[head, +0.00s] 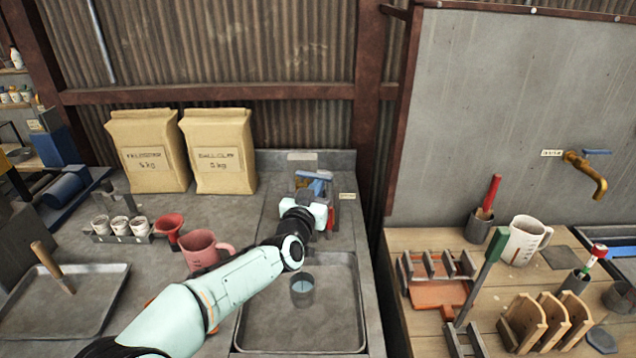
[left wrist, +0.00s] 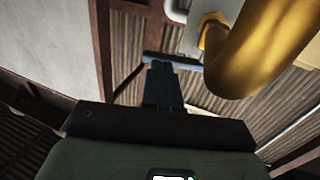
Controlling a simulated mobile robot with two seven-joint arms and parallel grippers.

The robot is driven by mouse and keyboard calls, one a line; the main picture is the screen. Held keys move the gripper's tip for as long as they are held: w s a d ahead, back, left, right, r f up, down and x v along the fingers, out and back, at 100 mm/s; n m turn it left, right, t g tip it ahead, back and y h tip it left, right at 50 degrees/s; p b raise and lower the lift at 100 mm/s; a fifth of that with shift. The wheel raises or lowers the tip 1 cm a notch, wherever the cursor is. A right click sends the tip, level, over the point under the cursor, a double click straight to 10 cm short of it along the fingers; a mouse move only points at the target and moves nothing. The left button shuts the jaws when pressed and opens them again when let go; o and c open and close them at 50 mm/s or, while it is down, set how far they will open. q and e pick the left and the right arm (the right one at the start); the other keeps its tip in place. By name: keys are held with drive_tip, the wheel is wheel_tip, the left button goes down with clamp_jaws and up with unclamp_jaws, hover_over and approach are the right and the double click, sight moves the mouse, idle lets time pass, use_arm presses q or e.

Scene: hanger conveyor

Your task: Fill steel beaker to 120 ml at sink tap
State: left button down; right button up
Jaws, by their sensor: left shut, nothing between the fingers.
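The steel beaker (head: 302,290) stands upright in the sink basin (head: 345,335), with a pale blue water surface inside. Its level marks are too small to read. My left gripper is up at the sink tap, mostly hidden behind its own hand in the head view. In the left wrist view my left gripper (left wrist: 162,88) is shut and empty. Its fingertips are at the blue tap lever (left wrist: 185,65); I cannot tell whether they touch. The lever also shows in the head view (head: 316,175). The brass spout (left wrist: 270,45) is close beside the fingers. My right gripper is not in view.
A pink mug (head: 200,250), a red funnel-like cup (head: 168,228) and two paper sacks (head: 145,150) stand left of the sink. The wooden bench (head: 400,245) on the right holds racks and a white jug (head: 524,240). Another brass tap (head: 588,175) is on the right wall.

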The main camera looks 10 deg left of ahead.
sight(326, 180)
use_arm(q)
drive_tip(key=shift+w+d, duration=0.1)
drive_tip(key=shift+w, duration=0.55)
drive_tip(key=shift+w+d+p, duration=0.6)
drive_tip(key=shift+w+d, duration=0.1)
drive_tip(key=shift+w, duration=0.25)
drive_tip(key=shift+s, duration=0.1)
